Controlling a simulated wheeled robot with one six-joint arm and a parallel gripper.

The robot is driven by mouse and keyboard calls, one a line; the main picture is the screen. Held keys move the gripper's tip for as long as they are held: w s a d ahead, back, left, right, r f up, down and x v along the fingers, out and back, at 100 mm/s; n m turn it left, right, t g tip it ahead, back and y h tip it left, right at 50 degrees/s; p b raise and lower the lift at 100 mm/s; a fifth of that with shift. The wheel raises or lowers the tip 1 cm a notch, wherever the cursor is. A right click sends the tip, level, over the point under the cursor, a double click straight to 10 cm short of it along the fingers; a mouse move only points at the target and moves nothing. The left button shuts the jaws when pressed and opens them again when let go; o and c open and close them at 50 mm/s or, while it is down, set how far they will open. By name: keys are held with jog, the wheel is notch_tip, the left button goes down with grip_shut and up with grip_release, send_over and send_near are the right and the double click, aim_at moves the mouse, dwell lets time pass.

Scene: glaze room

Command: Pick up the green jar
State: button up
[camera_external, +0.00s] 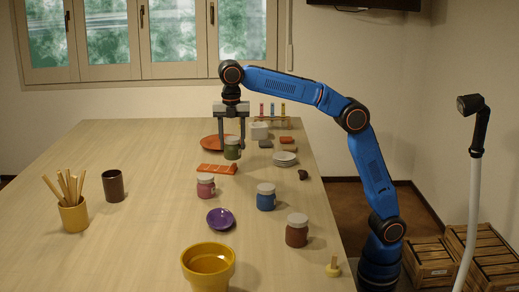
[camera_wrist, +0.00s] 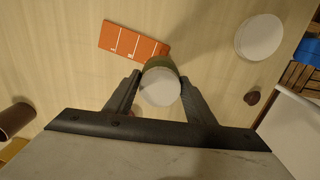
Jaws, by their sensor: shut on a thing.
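The green jar (camera_external: 232,153) has a pale lid and is upright between the fingers of my gripper (camera_external: 232,140). In the wrist view the jar's round white lid (camera_wrist: 160,87) shows between the two dark fingertips (camera_wrist: 160,92), with a strip of its green side above it. My gripper is shut on the jar. I cannot tell whether its base touches the table.
An orange tile strip (camera_external: 217,170) lies just in front of the jar. An orange plate (camera_external: 217,142) is behind it, and stacked white dishes (camera_external: 284,158) are to the right. Pink (camera_external: 205,186), blue (camera_external: 266,197) and brown (camera_external: 297,230) jars stand nearer.

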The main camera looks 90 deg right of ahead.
jog(key=s, duration=1.7)
notch_tip(320, 180, up, 5)
send_over(230, 149)
jog(key=s+d, duration=0.1)
jog(key=d, duration=0.2)
jog(key=shift+s+a+f, duration=0.1)
jog(key=shift+s+f, duration=0.05)
jog(key=shift+s, duration=0.05)
jog(key=shift+w, duration=0.6)
jog(key=shift+w+f, duration=0.15)
jog(key=shift+f, duration=3.8)
jog(key=o, duration=1.4)
jog(key=shift+f, duration=0.1)
jog(key=shift+c, duration=0.2)
